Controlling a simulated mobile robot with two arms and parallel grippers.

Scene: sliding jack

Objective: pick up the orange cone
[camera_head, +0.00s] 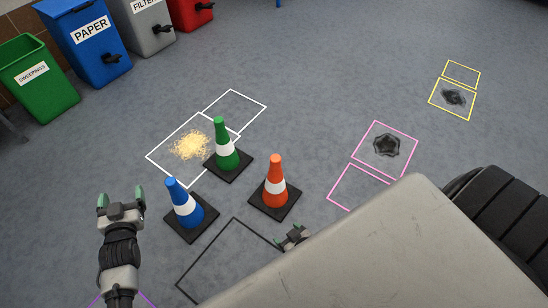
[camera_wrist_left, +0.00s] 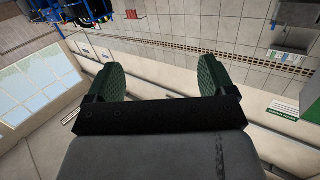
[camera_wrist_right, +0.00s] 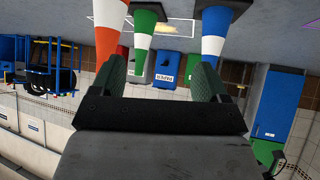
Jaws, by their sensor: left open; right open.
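The orange cone (camera_head: 275,182) has a white band and a square black base, and stands upright on the floor. It also shows upside down at the upper left of the right wrist view (camera_wrist_right: 109,30). My right gripper (camera_head: 294,237) is just below the cone's base in the head view, partly hidden by a large grey surface. It is open and empty; its fingers also show in the right wrist view (camera_wrist_right: 160,80). My left gripper (camera_head: 120,203) is open and empty at the lower left, left of the blue cone, and shows in the left wrist view (camera_wrist_left: 155,80).
A green cone (camera_head: 226,150) and a blue cone (camera_head: 186,208) stand left of the orange one. Yellow grains (camera_head: 190,146) lie in a white outline. Dark spots (camera_head: 387,145) lie in pink and yellow outlines. Bins (camera_head: 90,42) line the upper left. A grey surface (camera_head: 400,250) fills the lower right.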

